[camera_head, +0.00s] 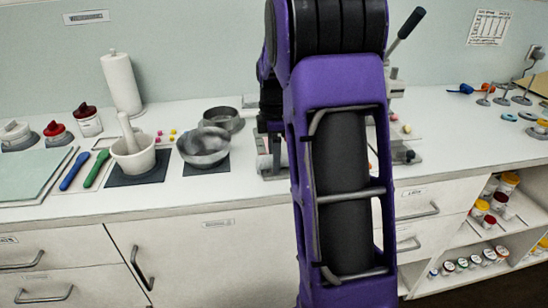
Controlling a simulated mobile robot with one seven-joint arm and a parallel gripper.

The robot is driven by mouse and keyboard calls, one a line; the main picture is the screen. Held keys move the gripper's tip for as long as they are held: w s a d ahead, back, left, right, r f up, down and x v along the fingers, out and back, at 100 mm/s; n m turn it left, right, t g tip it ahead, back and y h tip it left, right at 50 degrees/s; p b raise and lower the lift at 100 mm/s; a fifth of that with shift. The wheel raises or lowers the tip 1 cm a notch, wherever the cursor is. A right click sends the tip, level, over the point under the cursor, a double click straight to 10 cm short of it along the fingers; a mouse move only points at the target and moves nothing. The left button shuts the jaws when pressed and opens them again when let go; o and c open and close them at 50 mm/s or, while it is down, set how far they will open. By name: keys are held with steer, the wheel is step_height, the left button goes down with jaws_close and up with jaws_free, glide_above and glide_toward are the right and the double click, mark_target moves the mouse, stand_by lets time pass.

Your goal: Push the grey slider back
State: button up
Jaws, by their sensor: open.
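A grey metal machine, which I take for the mill (394,88), stands on the white counter (440,150) behind my purple arm. A lever with a black handle (405,31) slants up and right from it. A grey metal part (269,163) shows low on the left side of my arm. My arm covers the middle of the machine, and I cannot pick out the grey slider for certain. My gripper is hidden behind the arm, so its place relative to the slider does not show.
Left of the arm are metal bowls (204,148), a white mortar with pestle (137,158), blue and green spatulas (74,171) and a paper roll (122,84). Small metal stands (503,96) are at far right. Drawers and open shelves lie below the counter.

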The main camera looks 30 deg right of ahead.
jaws_close()
stand_by(0.3)
stand_by(1.1)
